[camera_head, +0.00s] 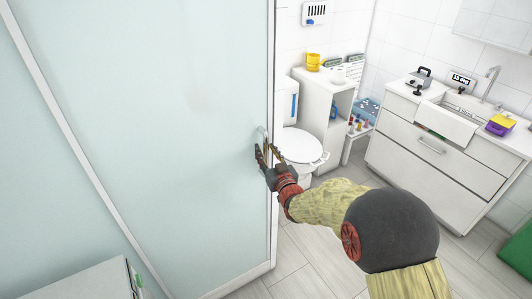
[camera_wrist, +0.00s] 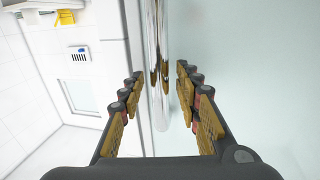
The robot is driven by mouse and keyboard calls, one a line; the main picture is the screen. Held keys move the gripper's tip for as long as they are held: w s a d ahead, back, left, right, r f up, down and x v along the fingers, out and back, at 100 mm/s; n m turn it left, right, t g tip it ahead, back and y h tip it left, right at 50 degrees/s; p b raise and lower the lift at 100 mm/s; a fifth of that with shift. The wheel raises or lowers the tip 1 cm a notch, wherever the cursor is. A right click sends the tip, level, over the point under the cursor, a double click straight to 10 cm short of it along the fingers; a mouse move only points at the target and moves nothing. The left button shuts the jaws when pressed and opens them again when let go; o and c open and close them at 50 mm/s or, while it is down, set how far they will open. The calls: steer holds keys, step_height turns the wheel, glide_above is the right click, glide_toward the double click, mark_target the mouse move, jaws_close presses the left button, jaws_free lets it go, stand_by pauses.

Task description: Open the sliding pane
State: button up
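The sliding pane (camera_head: 150,120) is a large pale frosted sheet filling the left half of the head view. Its right edge has a narrow light frame, with the bathroom visible beyond. A shiny vertical bar handle (camera_wrist: 159,45) stands near that edge; in the head view my fingers mostly hide it. My gripper (camera_head: 265,151) is at the handle. In the wrist view my gripper (camera_wrist: 160,82) is open, with one finger on each side of the bar. A gap shows on the left of the bar; the right finger is nearer, and contact cannot be told.
A toilet (camera_head: 300,146), a white cabinet (camera_head: 315,92) and a sink unit (camera_head: 430,150) stand to the right beyond the pane. A pale box-like top (camera_head: 85,282) is at the lower left. Grey floor (camera_head: 310,255) is clear around my arm.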

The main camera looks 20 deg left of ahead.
steer(key=shift+w+a, duration=0.15)
steer(key=shift+w, duration=0.05)
steer(key=shift+c, duration=0.6)
jaws_close()
